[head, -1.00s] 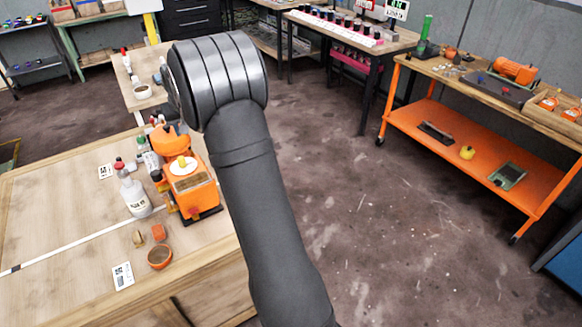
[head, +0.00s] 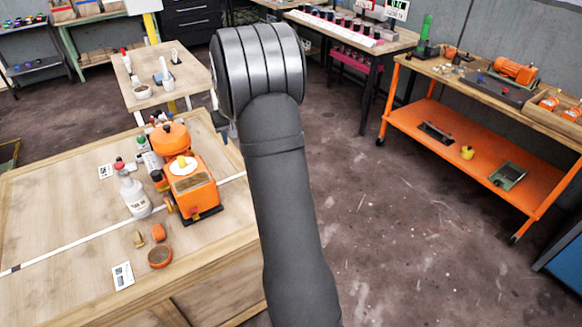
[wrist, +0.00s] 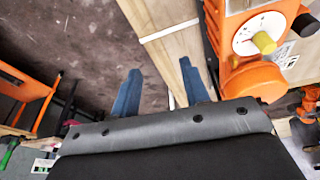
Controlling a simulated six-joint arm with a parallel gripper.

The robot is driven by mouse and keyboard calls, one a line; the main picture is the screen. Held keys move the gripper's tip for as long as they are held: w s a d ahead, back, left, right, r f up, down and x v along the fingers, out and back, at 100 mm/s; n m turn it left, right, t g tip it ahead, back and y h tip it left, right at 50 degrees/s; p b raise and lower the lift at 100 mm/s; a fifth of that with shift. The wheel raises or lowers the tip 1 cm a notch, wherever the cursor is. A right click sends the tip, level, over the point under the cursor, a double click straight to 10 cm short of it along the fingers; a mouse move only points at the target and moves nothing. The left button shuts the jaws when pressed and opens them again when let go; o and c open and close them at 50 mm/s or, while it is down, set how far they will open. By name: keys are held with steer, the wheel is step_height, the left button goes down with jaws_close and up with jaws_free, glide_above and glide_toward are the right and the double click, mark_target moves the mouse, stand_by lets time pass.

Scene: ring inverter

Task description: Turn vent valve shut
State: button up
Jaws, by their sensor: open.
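An orange machine (head: 190,190) stands on the wooden table. On its top is a white round dial with a yellow knob (head: 183,163), and behind it is a round orange part (head: 170,138). I cannot tell for sure which part is the vent valve. In the wrist view the yellow knob (wrist: 264,42) and white dial (wrist: 246,30) show at the upper right. My gripper (wrist: 160,66) is open and empty, with its two blue fingers apart, to the left of the machine. It touches nothing that I can see. In the head view my arm hides the gripper.
A white bottle (head: 134,197) stands left of the machine. An orange bowl (head: 159,256) and small parts lie in front. The wooden table (head: 60,230) has bare room at left. An orange bench (head: 450,150) stands at right across open floor.

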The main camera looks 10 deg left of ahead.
steer(key=d+f, duration=0.5)
steer(key=d, duration=0.4)
steer(key=d+f+m+g+h, duration=0.1)
steer(key=d+f, duration=0.4)
steer(key=d, duration=0.3)
steer(key=shift+w+d+g, duration=0.3)
steer(key=shift+d, duration=0.05)
steer(key=a+r, duration=0.5)
steer(key=a, duration=0.4)
steer(key=a+r+n+t+y, duration=0.1)
steer(key=a+r, duration=0.4)
steer(key=a, duration=0.4)
steer(key=shift+s+t, duration=0.3)
steer(key=shift+d, duration=0.1)
